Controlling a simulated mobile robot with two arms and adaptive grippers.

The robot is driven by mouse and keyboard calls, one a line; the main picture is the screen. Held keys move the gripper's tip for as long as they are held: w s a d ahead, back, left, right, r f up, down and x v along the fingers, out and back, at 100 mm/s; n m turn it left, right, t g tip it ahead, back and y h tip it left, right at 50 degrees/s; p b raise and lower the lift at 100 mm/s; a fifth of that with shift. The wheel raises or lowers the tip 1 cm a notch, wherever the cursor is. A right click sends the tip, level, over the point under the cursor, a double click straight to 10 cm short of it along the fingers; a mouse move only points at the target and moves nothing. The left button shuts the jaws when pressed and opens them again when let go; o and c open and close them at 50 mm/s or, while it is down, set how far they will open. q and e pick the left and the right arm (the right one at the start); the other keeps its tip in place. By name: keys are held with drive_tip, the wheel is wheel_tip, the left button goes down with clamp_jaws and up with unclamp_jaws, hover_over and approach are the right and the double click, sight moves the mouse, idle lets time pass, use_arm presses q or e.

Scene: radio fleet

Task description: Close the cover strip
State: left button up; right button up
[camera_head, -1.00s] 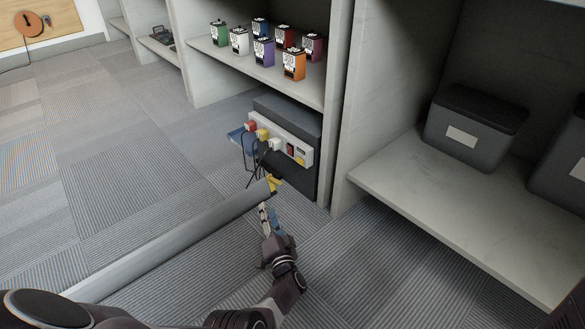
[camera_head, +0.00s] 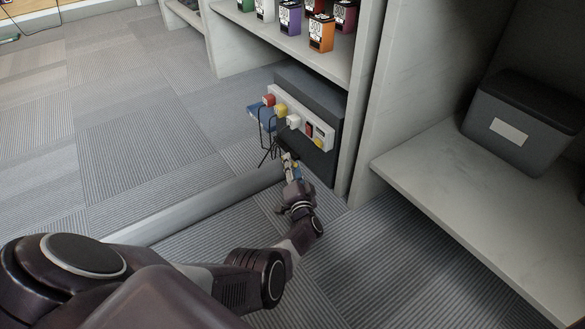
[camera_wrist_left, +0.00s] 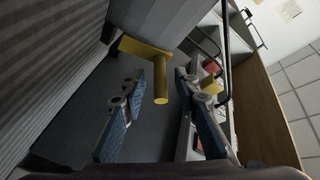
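The cover strip (camera_head: 200,207) is a long, light grey strip running along the carpet from lower left towards the cabinet; my arm hides part of it. In the left wrist view, its grey end (camera_wrist_left: 160,22) shows at the top with a yellow T-shaped handle (camera_wrist_left: 161,82). The handle's stem projects between the two blue-padded fingers of my left gripper (camera_wrist_left: 157,108), with visible gaps on both sides. The left gripper (camera_head: 289,165) is open at the strip's far end, near the floor, and hides the handle in the head view. My right gripper is not in view.
A white socket strip (camera_head: 318,131) with coloured plugs and dark cables is on a dark grey box (camera_head: 312,85), just beyond my left gripper. Coloured cartons (camera_head: 321,33) stand on the shelf above. A grey bin (camera_head: 519,120) sits on the right shelf. Carpet at left is clear.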

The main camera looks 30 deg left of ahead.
use_arm(q)
drive_tip(key=shift+w+a, duration=0.15)
clamp_jaws()
idle(0.4)
